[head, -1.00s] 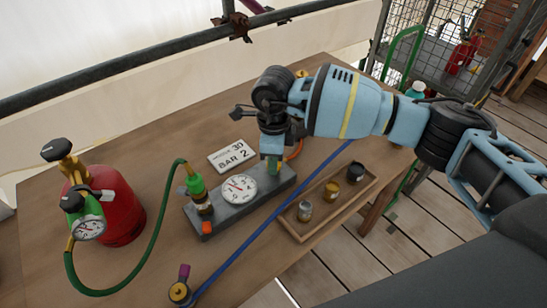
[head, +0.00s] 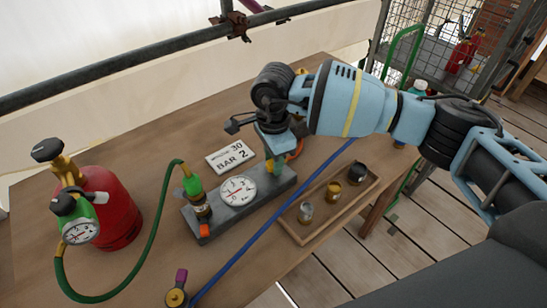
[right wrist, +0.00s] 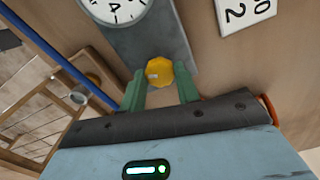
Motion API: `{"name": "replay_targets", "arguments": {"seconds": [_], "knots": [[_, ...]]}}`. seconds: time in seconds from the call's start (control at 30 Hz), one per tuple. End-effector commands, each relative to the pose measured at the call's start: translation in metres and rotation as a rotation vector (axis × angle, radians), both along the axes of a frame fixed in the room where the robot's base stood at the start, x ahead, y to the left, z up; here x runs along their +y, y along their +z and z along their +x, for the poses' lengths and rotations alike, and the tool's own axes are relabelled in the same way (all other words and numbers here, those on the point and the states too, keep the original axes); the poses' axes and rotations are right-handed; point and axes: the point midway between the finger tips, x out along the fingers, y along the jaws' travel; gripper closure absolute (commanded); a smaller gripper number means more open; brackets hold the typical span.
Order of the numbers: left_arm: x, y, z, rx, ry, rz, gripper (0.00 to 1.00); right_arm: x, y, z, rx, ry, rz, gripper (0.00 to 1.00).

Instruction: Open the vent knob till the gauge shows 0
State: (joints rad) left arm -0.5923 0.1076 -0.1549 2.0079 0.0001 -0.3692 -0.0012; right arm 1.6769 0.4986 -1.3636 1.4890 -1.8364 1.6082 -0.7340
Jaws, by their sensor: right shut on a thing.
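The yellow vent knob (right wrist: 158,72) sits at the end of the grey manifold block (head: 218,220), which lies on the table. My right gripper (right wrist: 160,90) has its green fingers on either side of the knob, shut on it. In the head view the right gripper (head: 273,166) hides the knob. The white round gauge (head: 238,190) is on the same block, left of the gripper; its needle is too small to read surely. In the right wrist view the gauge (right wrist: 115,8) is cut off at the top. My left gripper is not in view.
A sign (head: 230,157) lies behind the block. A red cylinder (head: 118,215) with a second gauge (head: 80,231) stands at left, joined to the block by a green hose (head: 118,285). A blue hose (head: 262,232) passes in front. A wooden tray (head: 318,228) holds small pots at right.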

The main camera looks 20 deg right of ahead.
Motion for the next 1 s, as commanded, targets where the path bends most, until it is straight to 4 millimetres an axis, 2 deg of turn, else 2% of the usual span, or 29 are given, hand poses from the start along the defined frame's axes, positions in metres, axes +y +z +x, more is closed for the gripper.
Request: {"name": "replay_targets", "arguments": {"seconds": [0.33, 0.37, 0.5, 0.83, 1.0], "knots": [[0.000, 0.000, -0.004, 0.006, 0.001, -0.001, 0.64, 0.000, 0.000, 0.000, 0.001, 0.001, -0.001, 0.91], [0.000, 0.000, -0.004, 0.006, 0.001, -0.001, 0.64, 0.000, 0.000, 0.000, 0.001, 0.001, -0.001, 0.65], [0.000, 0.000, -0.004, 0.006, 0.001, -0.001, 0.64, 0.000, 0.000, 0.000, 0.001, 0.001, -0.001, 0.47], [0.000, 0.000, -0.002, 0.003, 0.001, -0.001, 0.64, 0.000, 0.003, 0.000, -0.001, 0.000, 0.000, 0.47], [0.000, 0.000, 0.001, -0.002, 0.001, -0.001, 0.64, 0.000, 0.023, 0.001, -0.004, 0.000, 0.000, 0.47]]}}
